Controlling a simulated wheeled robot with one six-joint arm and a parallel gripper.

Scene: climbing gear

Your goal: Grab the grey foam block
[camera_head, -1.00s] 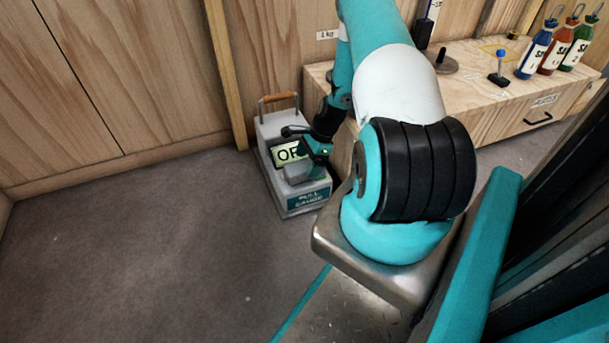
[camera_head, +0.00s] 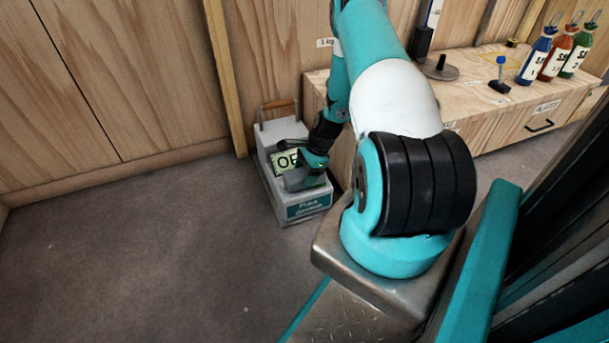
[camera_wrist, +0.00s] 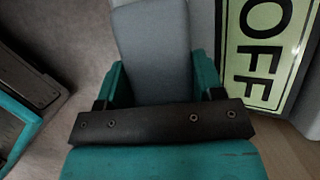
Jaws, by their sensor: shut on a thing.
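The grey foam block (camera_wrist: 152,45) shows in the wrist view between the two teal fingers of my gripper (camera_wrist: 158,80), which is shut on it. In the head view my gripper (camera_head: 308,172) is over the front part of the grey pull gauge box (camera_head: 300,208), and the block (camera_head: 299,181) shows in part beside the fingers. I cannot tell whether the block still touches the box.
The gauge has an OFF sign (camera_wrist: 264,50) right beside the block and a wooden handle (camera_head: 278,104) at its back. A wooden bench (camera_head: 480,104) with several bottles stands at right. The floor at left (camera_head: 130,250) is clear.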

